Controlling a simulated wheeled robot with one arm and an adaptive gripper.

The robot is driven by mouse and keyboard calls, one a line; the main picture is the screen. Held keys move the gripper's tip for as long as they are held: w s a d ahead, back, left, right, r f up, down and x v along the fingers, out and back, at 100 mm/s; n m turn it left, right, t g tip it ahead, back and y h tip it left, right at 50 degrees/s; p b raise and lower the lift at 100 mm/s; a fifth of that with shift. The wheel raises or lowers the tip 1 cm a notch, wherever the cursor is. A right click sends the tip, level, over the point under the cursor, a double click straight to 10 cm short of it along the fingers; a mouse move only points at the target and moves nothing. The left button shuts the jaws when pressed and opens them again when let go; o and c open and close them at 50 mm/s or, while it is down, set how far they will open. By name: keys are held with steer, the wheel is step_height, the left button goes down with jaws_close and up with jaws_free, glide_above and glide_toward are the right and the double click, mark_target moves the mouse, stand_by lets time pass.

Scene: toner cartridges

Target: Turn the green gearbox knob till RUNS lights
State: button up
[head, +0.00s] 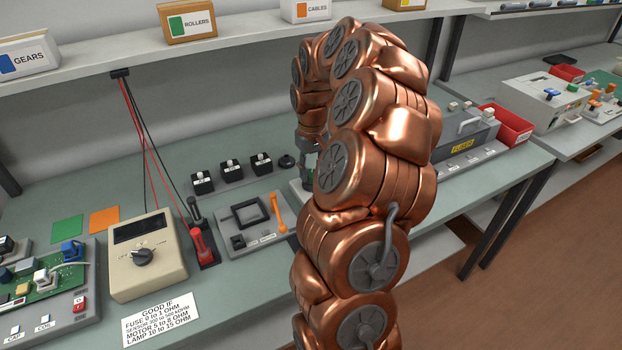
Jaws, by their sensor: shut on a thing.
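My copper arm fills the middle of the head view and hides most of the gearbox area. My gripper (307,172) is partly visible at the arm's left edge, pointing down at the bench. It is shut on a small green piece (311,160), which looks like the green gearbox knob; only a sliver of it shows. The gearbox body and any RUNS light are hidden behind my arm, so I cannot tell whether the light is lit.
Left of my arm are a grey fixture with an orange lever (278,212), black switches (231,171), red and black probes (201,240) and a beige meter (146,256). A grey FUSER unit (465,132) and red bin (507,125) stand right. A shelf (240,43) runs above.

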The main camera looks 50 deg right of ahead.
steer(key=shift+c, duration=0.7)
steer(key=shift+f, duration=0.1)
steer(key=shift+m+b, duration=0.3)
steer(key=shift+b, duration=0.1)
steer(key=shift+m+b, duration=2.6)
steer(key=shift+b, duration=0.1)
steer(key=shift+m+b, duration=1.1)
steer(key=shift+m, duration=0.1)
steer(key=shift+m+b, duration=0.85)
steer(key=shift+m, duration=0.25)
steer(key=shift+m+b, duration=0.85)
steer(key=shift+m, duration=0.85)
steer(key=shift+m+b, duration=0.3)
steer(key=shift+b, duration=0.1)
